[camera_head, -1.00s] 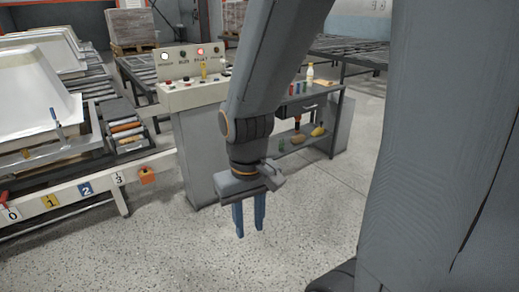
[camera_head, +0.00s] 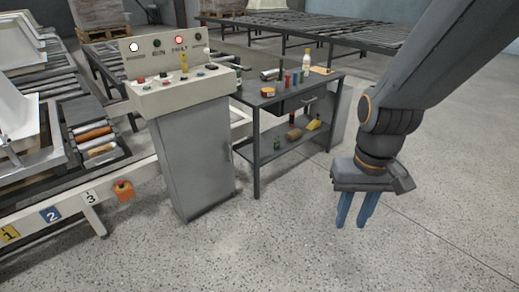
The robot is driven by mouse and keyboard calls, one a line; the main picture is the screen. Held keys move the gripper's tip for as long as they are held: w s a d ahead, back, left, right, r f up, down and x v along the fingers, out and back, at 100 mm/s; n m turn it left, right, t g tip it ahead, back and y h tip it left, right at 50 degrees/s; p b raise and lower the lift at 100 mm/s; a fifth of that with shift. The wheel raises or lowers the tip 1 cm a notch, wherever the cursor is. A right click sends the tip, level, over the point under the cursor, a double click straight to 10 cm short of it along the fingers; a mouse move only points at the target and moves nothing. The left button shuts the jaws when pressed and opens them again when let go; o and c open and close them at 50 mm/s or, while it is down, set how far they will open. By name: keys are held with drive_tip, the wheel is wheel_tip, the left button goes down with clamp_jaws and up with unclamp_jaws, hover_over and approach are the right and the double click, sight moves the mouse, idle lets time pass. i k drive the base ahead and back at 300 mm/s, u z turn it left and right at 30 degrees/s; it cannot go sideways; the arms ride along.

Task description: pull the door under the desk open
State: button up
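The control desk (camera_head: 178,97) stands left of centre, a beige sloped console with lamps and buttons on a grey cabinet. The door (camera_head: 196,160) under the desk is a grey panel on the cabinet front. It looks shut, with a thin handle (camera_head: 229,152) near its right edge. My gripper (camera_head: 357,210) hangs at the right with its blue fingers pointing down. The fingers are apart with nothing between them. It is well to the right of the door and touches nothing.
A dark workbench (camera_head: 257,160) with bottles and tools stands right of the desk. The speckled floor in front of the desk is clear.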

sight(197, 139)
drive_tip(key=z, duration=0.05)
drive_tip(key=i, duration=0.95)
drive_tip(key=u, duration=0.3)
